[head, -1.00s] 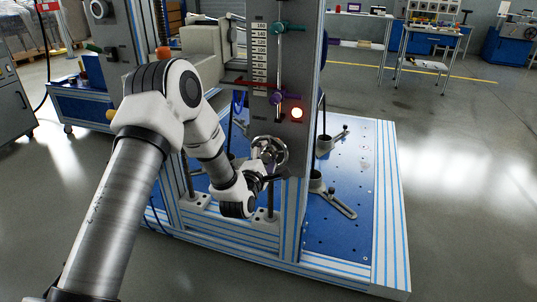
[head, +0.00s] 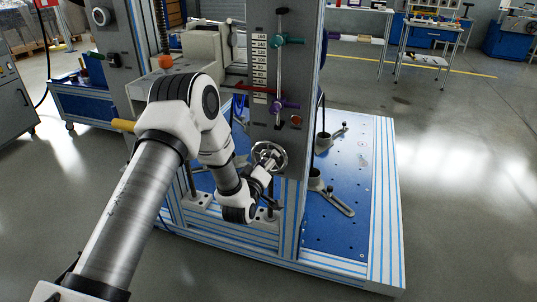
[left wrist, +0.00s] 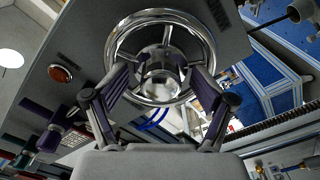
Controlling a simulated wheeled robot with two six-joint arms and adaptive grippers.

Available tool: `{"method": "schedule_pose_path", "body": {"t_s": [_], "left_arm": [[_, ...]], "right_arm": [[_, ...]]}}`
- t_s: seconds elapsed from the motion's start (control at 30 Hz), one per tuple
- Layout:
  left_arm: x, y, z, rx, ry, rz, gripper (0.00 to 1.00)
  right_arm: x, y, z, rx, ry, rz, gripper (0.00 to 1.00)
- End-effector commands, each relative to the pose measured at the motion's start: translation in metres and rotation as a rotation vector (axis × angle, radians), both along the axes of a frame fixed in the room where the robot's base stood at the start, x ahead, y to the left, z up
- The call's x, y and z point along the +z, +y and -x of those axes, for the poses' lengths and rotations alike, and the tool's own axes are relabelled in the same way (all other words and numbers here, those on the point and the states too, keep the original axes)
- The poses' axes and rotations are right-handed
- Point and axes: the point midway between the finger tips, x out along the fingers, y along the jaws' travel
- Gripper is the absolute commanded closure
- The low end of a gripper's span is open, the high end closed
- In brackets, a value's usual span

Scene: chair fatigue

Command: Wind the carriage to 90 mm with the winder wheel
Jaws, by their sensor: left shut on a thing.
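The chrome winder wheel (head: 283,153) is on the front of the grey column panel, below the scale. My left gripper (head: 267,168) reaches it from below. In the left wrist view the wheel's shiny rim (left wrist: 113,50) surrounds the view of its spokes, and my left gripper (left wrist: 162,88) has its purple-padded fingers on either side of the round middle part, shut on the wheel. The white scale labels (head: 259,62) run up the panel, too small to read surely. A red pointer bar (head: 238,88) lies near the lower labels. My right gripper is out of view.
A green clamp (head: 287,40) and a purple clamp (head: 285,105) sit on the panel's slotted rail. A round lamp (head: 296,120) is dark. The blue base plate (head: 345,230) with dark holders extends to the right. Open floor lies beyond it.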

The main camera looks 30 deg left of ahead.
Motion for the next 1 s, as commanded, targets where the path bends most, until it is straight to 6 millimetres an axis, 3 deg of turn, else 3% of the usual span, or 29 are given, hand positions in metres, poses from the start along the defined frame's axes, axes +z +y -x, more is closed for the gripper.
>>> {"method": "schedule_pose_path", "body": {"t_s": [0.23,0.5,0.8,1.0], "left_arm": [[0.009,0.001,-0.004,0.000,-0.010,-0.047,0.57],[0.010,0.000,-0.004,0.002,0.102,-0.505,0.58],[0.008,0.000,-0.004,0.002,0.112,-0.555,0.58],[0.013,0.000,-0.004,0.003,0.197,-0.891,0.58]], "right_arm": [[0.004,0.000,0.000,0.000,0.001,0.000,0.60],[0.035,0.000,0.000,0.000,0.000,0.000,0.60],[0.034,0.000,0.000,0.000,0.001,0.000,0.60],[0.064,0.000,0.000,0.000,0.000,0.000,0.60]]}}
